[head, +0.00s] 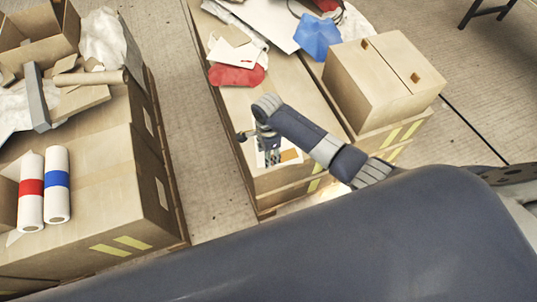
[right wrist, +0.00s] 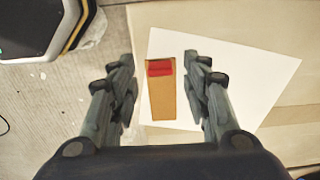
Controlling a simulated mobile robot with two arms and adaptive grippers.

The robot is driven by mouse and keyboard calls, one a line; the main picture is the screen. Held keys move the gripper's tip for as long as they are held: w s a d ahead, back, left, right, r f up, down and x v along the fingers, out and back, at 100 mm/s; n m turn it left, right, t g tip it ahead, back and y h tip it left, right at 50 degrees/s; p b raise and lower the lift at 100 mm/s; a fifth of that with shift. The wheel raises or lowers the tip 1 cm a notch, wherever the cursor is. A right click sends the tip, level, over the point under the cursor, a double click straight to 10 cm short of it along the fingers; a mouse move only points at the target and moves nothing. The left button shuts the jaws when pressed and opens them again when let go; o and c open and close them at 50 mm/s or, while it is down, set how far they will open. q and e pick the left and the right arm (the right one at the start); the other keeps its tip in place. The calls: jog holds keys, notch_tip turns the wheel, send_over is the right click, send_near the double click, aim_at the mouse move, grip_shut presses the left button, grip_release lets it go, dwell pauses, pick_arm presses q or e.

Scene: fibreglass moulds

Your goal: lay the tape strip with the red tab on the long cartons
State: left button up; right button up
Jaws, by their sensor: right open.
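A tan tape strip (right wrist: 161,100) with a red tab (right wrist: 160,68) at its upper end lies on a white sheet (right wrist: 225,75) in the right wrist view. My right gripper (right wrist: 160,70) is open, with one finger on each side of the strip, apart from it in the picture. I cannot tell its height above the sheet. In the head view my right gripper (head: 270,155) points down over the near end of the middle carton row (head: 285,100) and partly hides the sheet. An orange-tan patch (head: 290,155) shows beside it. My left gripper is not in view.
Wide cartons (head: 85,165) at left carry two white rolls with red (head: 31,188) and blue (head: 57,180) bands. A square carton (head: 380,75) stands right of my right gripper. Red (head: 236,75) and blue (head: 317,37) cloths lie farther back. Bare floor separates the stacks.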

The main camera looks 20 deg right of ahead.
notch_tip(320, 180, up, 10)
jog(key=p, duration=0.1)
jog(key=shift+f, duration=0.2)
dwell(0.4)
